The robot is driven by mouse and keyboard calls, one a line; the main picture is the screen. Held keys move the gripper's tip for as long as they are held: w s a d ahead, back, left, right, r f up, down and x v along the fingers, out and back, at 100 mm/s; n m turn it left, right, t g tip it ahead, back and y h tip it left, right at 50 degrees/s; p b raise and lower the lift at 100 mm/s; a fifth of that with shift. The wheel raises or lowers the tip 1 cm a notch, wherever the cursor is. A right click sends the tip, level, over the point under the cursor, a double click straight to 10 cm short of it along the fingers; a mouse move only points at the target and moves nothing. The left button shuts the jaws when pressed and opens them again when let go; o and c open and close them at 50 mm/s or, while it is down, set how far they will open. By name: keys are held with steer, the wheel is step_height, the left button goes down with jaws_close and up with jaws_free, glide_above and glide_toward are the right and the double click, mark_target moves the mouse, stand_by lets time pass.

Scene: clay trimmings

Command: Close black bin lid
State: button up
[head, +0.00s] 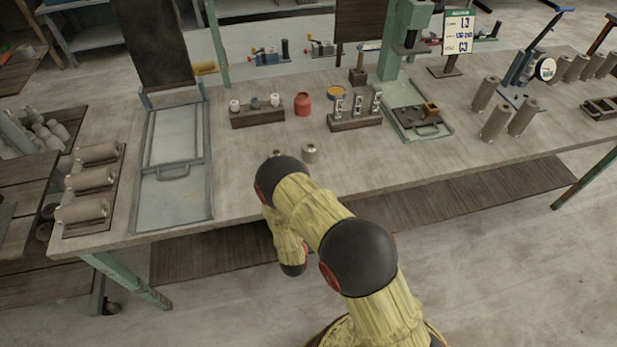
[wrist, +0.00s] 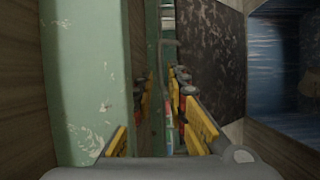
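No bin plainly marked as the black bin can be told. A dark upright panel (head: 158,42) stands at the back left of the workbench, behind a grey metal frame with a handle (head: 172,172); it may be a raised lid. A second dark panel (head: 360,18) stands farther back. In the wrist view, my gripper (wrist: 160,115) has its yellow-padded fingers apart, with nothing clearly held between them. A dark mottled surface (wrist: 210,55) lies beyond the right finger, and a green surface (wrist: 90,80) is on the left. My gripper is hidden in the head view.
The workbench (head: 245,165) carries a rack of rolls (head: 90,180) at left, small blocks with parts (head: 258,115), a red jar (head: 302,103), a green press (head: 402,40) and several upright cylinders (head: 495,122) at right. A small cylinder (head: 309,153) stands near the front edge, close to my arm.

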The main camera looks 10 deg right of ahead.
steer(key=b+x, duration=0.1)
steer(key=x, duration=0.6)
steer(key=shift+w+f+b, duration=0.1)
steer(key=shift+b, duration=0.2)
steer(key=shift+c, duration=0.4)
jaws_close()
